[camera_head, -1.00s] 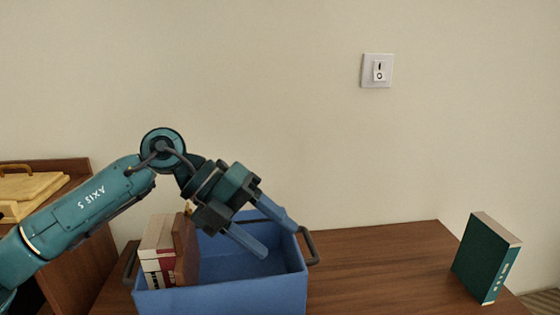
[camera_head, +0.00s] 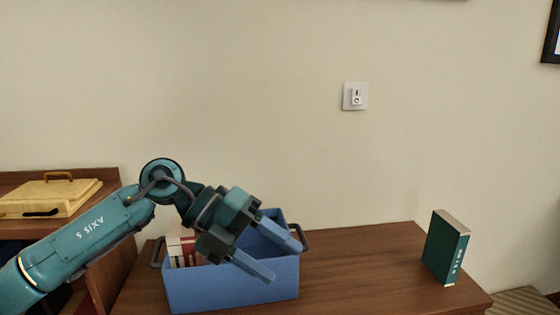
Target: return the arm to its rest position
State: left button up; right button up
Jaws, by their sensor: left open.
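My left arm comes in from the lower left, teal with "AXIS 5" on it. Its gripper (camera_head: 272,256) is open and empty, with two blue fingers spread apart. The gripper hangs over the front and right part of a blue bin (camera_head: 235,290) and hides part of its inside. White and red books (camera_head: 181,252) stand at the bin's left side, partly hidden behind my gripper. My right gripper is not in view.
The bin stands on a brown wooden top (camera_head: 365,270). A green book (camera_head: 446,247) stands upright at its right end, with clear wood between. A yellow case (camera_head: 50,197) lies on a shelf at the left. A wall switch (camera_head: 355,96) is behind.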

pick_arm(q)
jog(key=s+d+n+g+h, duration=0.1)
jog(key=s+d+n+h, duration=0.1)
jog(key=d+h, duration=0.4)
jog(key=w+a+f+n+t+y+p, duration=0.1)
jog(key=a+f+n+t+y, duration=0.4)
jog(key=f+n+t, duration=0.65)
jog(key=w+a+f+n+t+y, duration=0.15)
jog(key=a+f+n+t, duration=0.5)
jog(key=n, duration=0.95)
jog(key=s+a+f+n+g+y, duration=0.2)
jog(key=s+a+f+n+y, duration=0.1)
jog(key=s+f, duration=0.4)
jog(key=s+a+f+n+g+y, duration=0.2)
jog(key=s+a+f+n+y, duration=0.1)
jog(key=s+f, duration=0.4)
notch_tip(320, 180, down, 3)
jog(key=shift+s+a+r+y, duration=0.1)
jog(key=shift+s+a+y, duration=0.1)
jog(key=shift+a+y, duration=0.5)
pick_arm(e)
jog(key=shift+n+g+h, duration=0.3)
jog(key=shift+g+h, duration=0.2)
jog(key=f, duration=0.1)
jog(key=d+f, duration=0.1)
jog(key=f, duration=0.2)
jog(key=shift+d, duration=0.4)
